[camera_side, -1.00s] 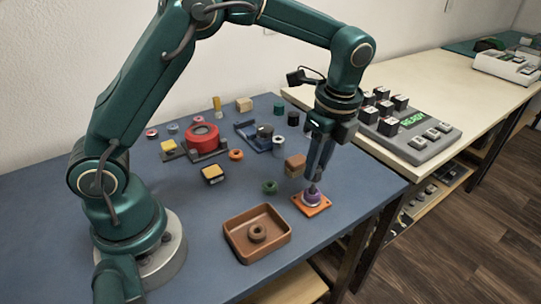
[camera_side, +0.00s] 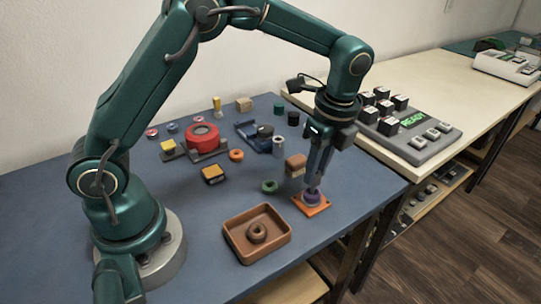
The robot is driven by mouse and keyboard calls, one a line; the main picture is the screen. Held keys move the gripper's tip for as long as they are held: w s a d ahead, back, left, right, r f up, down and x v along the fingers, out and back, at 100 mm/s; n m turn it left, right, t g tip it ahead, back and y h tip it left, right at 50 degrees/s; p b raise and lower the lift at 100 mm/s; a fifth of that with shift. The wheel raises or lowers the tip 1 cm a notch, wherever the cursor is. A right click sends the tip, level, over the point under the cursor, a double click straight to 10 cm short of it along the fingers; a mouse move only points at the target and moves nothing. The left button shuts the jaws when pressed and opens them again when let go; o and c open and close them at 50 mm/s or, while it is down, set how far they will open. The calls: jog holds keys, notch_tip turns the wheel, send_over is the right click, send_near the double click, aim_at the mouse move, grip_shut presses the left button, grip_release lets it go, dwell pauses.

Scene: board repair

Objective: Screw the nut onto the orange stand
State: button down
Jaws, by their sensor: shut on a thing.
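The orange stand (camera_side: 312,209) is a flat square plate near the right front edge of the blue table. A purple piece (camera_side: 312,195), which looks like the nut, is at the middle of the stand. My gripper (camera_side: 314,184) points down over the stand, its fingers shut around the purple piece. The fingers hide part of it, and I cannot tell how far it is down on the thread.
A brown tray (camera_side: 228,232) with a brown ring (camera_side: 257,233) in it stands left of the stand. Several other small parts lie farther back. The table front left of the tray is clear.

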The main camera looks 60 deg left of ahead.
jog(key=shift+f, duration=0.9)
dwell(1.5)
dwell(0.4)
jog(key=c, duration=0.6)
grip_release()
grip_shut()
jog(key=m+t, duration=0.1)
jog(key=m, duration=0.4)
jog(key=shift+m, duration=0.4)
jog(key=m, duration=0.6)
jog(key=shift+w+m+t+h, duration=0.1)
jog(key=shift+m+t+h, duration=0.3)
jog(key=shift+c, duration=0.5)
grip_release()
